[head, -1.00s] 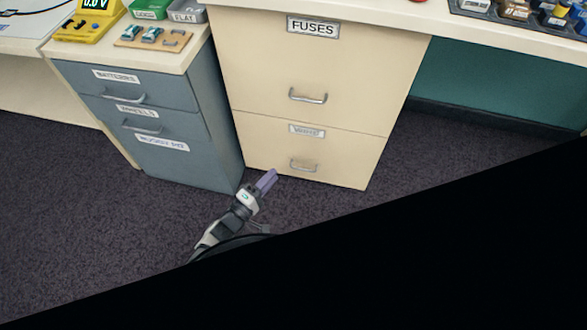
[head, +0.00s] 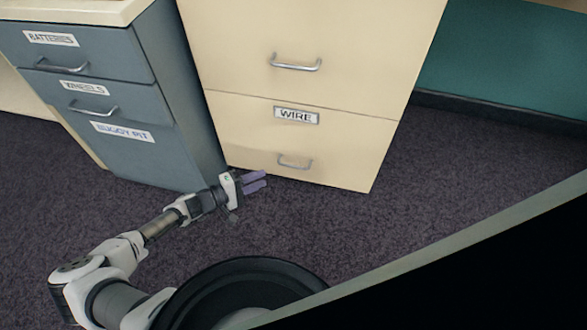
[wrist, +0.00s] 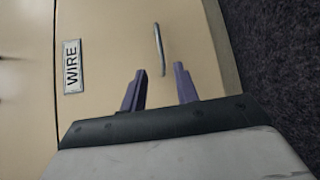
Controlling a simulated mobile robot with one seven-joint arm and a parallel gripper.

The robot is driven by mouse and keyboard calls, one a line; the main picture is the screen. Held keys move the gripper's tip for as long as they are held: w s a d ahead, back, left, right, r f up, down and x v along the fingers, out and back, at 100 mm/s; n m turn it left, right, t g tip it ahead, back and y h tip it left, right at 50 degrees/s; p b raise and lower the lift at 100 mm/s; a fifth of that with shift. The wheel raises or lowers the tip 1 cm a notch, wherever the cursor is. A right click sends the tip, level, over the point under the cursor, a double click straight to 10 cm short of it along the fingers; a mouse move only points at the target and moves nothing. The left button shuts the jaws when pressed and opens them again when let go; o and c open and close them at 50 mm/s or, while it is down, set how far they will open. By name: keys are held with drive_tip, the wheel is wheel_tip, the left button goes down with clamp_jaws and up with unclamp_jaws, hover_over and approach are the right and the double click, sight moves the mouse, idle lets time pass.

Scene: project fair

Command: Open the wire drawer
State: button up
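The wire drawer (head: 338,140) is the lower cream drawer, closed flush, with a WIRE label (head: 296,115) and a silver bar handle (head: 295,161). My gripper (head: 266,181) is open and empty, with purple fingers, low in front of the drawer and to the left of the handle in the head view. In the wrist view the handle (wrist: 160,50) stands ahead of the fingertips (wrist: 160,72), roughly between their lines and apart from them. The WIRE label (wrist: 72,66) is to the left there.
Above is another closed cream drawer with a handle (head: 295,63). A blue-grey cabinet (head: 170,120) with BATTERIES, WHEELS and BUGGY PIT labels stands close on the left. Dark carpet (head: 420,190) is free in front and to the right.

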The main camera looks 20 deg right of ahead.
drive_tip(key=b+x, duration=0.4)
drive_tip(key=x, duration=0.8)
drive_tip(key=shift+w+d, duration=0.1)
drive_tip(key=shift+d, duration=0.3)
clamp_jaws()
